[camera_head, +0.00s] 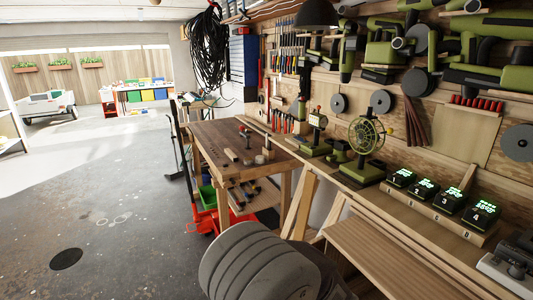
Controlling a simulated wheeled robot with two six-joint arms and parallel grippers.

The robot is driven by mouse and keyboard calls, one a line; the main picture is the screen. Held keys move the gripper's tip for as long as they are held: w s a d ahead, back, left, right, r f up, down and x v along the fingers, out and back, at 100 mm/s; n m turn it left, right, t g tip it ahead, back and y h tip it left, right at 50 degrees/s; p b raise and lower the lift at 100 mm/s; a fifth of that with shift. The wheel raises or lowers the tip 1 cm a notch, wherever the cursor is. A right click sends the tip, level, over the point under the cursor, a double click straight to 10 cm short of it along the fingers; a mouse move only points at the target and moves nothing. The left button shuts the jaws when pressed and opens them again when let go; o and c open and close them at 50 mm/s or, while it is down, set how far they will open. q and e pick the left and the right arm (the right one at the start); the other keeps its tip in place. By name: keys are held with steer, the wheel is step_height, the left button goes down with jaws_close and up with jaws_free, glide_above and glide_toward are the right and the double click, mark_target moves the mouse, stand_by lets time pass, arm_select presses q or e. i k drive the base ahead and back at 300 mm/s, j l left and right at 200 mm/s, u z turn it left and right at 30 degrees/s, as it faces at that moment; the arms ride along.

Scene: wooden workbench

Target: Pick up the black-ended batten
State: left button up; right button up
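In the head view, several small pieces lie on the wooden workbench (215,140) in the middle distance. A pale wooden piece (231,155) lies near its front edge. Beside it stand a pale upright piece (248,142) and a piece with a dark top (267,146). I cannot tell at this size which piece, if any, is the black-ended batten. Neither of my grippers is in view.
Pale boards (300,208) lean by the bench's right side. A red trolley (211,218) stands at its left front. A large grey ribbed shape (255,268) fills the bottom middle. Numbered black boxes (439,198) stand on the right counter. The left floor is mostly open.

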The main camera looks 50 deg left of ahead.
mark_target(233, 158)
steer(key=u, duration=1.95)
steer(key=i+j+u, duration=0.45)
steer(key=j, duration=0.4)
steer(key=i+j+u, duration=0.45)
steer(key=i+j, duration=0.15)
steer(key=i, duration=0.2)
steer(key=i+z, duration=0.35)
steer(key=i+j+z, duration=0.1)
steer(key=i+z, duration=0.2)
steer(key=i, duration=0.25)
steer(key=i+j+z, duration=0.2)
steer(key=i+z, duration=0.15)
steer(key=i+l+z, duration=0.2)
steer(key=i+z, duration=0.2)
steer(key=i, duration=0.15)
steer(key=i+z, duration=0.4)
steer(key=i, duration=0.15)
steer(key=i+j+z, duration=0.15)
steer(key=i+z, duration=0.25)
steer(key=i, duration=0.15)
